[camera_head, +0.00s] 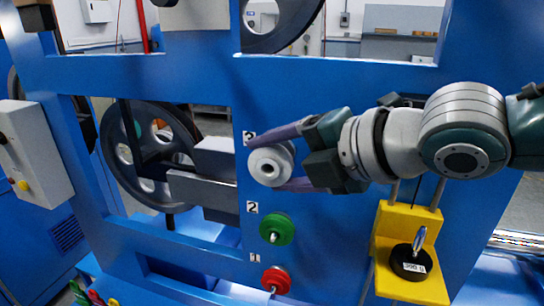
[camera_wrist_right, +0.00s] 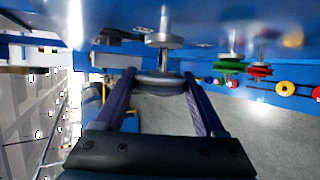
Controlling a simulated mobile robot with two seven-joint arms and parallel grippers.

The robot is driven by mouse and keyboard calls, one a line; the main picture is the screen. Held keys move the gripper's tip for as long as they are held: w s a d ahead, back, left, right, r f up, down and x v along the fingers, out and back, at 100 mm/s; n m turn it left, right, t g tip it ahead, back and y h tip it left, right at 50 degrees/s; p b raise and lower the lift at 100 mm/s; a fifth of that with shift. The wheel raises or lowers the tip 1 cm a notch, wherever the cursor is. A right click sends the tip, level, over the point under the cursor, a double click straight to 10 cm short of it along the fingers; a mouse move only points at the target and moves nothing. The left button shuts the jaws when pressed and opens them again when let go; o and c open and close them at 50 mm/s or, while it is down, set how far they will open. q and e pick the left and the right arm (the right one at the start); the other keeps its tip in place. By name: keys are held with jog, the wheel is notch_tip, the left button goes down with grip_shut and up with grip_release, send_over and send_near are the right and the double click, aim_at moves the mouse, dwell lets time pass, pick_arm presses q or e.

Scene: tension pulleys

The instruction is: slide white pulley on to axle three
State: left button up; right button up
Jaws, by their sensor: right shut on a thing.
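The white pulley (camera_head: 264,176) is held between the fingers of my right gripper (camera_head: 291,159), in front of the blue panel beside the label "3". In the right wrist view the white pulley (camera_wrist_right: 160,87) sits between the fingertips of my right gripper (camera_wrist_right: 160,90). Axle three (camera_wrist_right: 164,22) rises from behind it towards the panel and looks roughly in line with its centre. I cannot tell whether the axle's tip is inside the bore. In the head view the pulley hides axle three. My left gripper is not in view.
Below, a green pulley (camera_head: 276,229) sits on axle two and a red pulley (camera_head: 276,281) on axle one. A yellow bracket (camera_head: 410,228) with a black weight (camera_head: 410,263) stands at lower right. A large spoked wheel (camera_head: 150,155) is in the left opening.

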jog(key=shift+w+d, duration=0.1)
jog(key=shift+w, duration=0.2)
jog(key=shift+s+p, duration=0.3)
dwell(0.6)
jog(key=o, duration=1.4)
jog(key=shift+d, duration=0.1)
jog(key=b+v, duration=0.1)
jog(key=v, duration=0.8)
jog(key=shift+s+d+r, duration=0.2)
jog(key=shift+s, duration=0.1)
